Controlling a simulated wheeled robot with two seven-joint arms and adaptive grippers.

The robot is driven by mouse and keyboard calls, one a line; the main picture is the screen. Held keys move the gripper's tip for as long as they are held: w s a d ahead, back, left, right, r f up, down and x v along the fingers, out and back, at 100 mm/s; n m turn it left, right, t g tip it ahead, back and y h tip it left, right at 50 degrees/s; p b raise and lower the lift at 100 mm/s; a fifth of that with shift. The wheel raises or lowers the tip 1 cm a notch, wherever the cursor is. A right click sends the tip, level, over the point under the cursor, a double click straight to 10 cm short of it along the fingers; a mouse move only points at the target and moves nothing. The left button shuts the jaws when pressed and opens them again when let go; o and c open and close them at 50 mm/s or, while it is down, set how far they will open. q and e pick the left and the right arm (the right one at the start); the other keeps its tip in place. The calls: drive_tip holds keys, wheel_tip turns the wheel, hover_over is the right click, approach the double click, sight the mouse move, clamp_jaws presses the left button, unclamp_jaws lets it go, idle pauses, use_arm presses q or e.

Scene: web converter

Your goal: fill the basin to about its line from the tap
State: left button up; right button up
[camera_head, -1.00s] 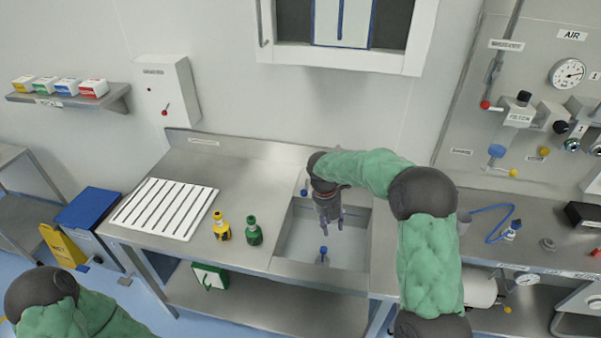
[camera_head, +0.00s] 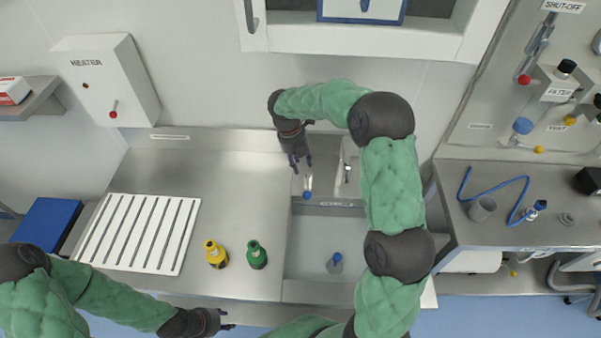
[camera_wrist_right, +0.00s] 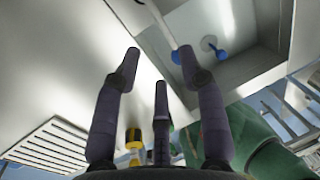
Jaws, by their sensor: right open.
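The steel basin (camera_head: 307,268) is sunk into the counter. I cannot make out its line or any water in it. A small object with a blue top (camera_head: 335,262) is inside the basin; it also shows in the wrist view (camera_wrist_right: 218,53). A slim pale lever or spout with a blue end (camera_head: 307,195) is at the basin's back; I cannot tell which. My right gripper (camera_head: 300,165) is open and empty above and behind the basin, close to that blue end but apart from it. My left gripper (camera_head: 228,319) is open and empty near the counter's front edge.
A yellow bottle (camera_head: 216,256) and a green bottle (camera_head: 257,256) stand left of the basin. A white slatted rack (camera_head: 140,233) lies further left. A heater box (camera_head: 107,80) and a cabinet (camera_head: 365,40) are on the wall. The counter between rack and basin is mostly clear.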

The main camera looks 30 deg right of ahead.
sight(308, 184)
drive_tip(key=f, duration=0.3)
drive_tip(key=d+f, duration=0.1)
drive_tip(key=f, duration=0.2)
drive_tip(key=s+f+b, duration=0.1)
drive_tip(key=f, duration=0.3)
drive_tip(key=shift+d, duration=0.35)
drive_tip(key=shift+r, duration=0.1)
drive_tip(key=shift+s, duration=0.1)
clamp_jaws()
